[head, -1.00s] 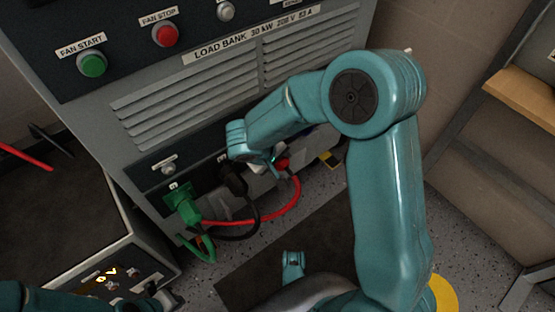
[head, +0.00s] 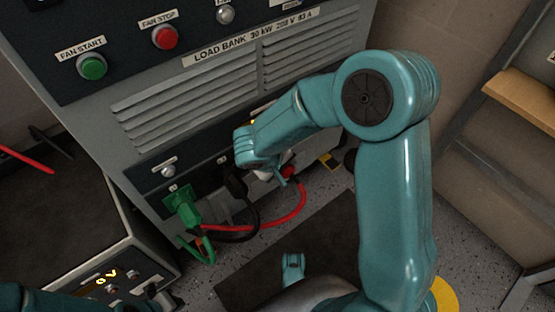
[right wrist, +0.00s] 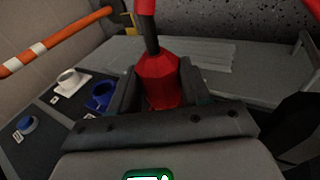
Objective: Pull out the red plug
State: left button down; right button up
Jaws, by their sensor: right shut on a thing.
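The red plug (right wrist: 160,80) is between the two fingers of my right gripper (right wrist: 158,92) in the right wrist view, and the fingers are shut on it. Its cable leaves at the top of that view. In the head view the red plug (head: 288,171) shows as a small red part beside my right gripper (head: 280,174), low in front of the load bank (head: 200,110). The plug's front end is hidden, so I cannot tell whether it touches a socket. My left gripper (head: 165,299) is at the bottom left, and its fingers are too unclear to read.
A green plug (head: 183,208) and a black plug (head: 235,185) sit left of my right gripper, their cables looping close to the red cable (head: 300,205). The right wrist view shows a blue socket (right wrist: 100,96) and a white socket (right wrist: 69,82) beside the plug.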

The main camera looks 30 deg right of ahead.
jog(key=shift+s, duration=0.8)
jog(key=s, duration=0.5)
jog(key=shift+d, duration=0.25)
dwell(0.4)
